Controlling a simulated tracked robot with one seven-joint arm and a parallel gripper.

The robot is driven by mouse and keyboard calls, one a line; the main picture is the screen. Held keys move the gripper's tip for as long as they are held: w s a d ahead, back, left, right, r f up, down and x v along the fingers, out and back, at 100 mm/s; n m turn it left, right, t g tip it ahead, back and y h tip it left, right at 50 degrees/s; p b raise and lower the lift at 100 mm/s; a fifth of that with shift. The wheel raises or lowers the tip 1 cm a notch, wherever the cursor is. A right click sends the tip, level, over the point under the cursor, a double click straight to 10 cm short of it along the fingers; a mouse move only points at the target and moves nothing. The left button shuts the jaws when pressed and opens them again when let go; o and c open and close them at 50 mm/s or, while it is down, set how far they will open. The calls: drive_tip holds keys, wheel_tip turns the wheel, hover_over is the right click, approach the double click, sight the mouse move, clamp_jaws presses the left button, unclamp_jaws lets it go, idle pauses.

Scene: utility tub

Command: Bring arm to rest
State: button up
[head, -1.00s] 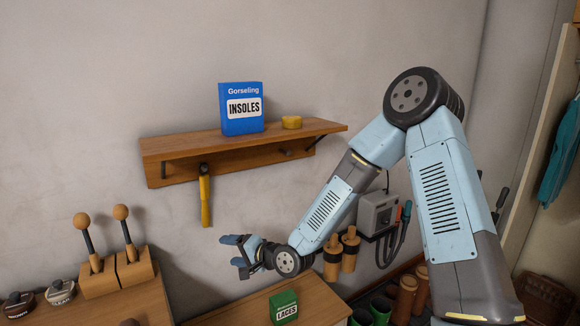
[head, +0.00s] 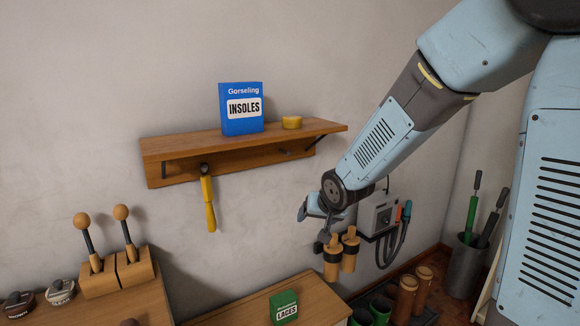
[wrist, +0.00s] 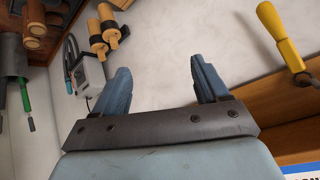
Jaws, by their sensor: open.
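My gripper (wrist: 158,85) shows its two blue fingers spread apart in the wrist view, with only wall between them. In the head view my gripper (head: 312,215) is small and partly hidden by my own wrist. It hangs in the air in front of the wall, below the right end of the wooden shelf (head: 235,146) and just above and left of two wooden-handled tools (head: 341,252). It holds nothing that I can see.
A green laces box (head: 284,306) sits on the lower cabinet. A grey wall unit (head: 378,215) is close to the right of my gripper.

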drive_tip(key=s+d+r+h, duration=0.3)
drive_tip(key=s+d+r, duration=0.6)
drive_tip(key=s+d, duration=0.15)
drive_tip(key=s+d+r+g, duration=0.1)
drive_tip(key=s+d+r, duration=0.1)
drive_tip(key=s, duration=0.5)
drive_tip(key=s+d+r+g, duration=0.1)
drive_tip(key=s+d+r, duration=0.2)
drive_tip(key=s, duration=0.4)
drive_tip(key=shift+s+d, duration=0.4)
drive_tip(key=shift+d, duration=0.1)
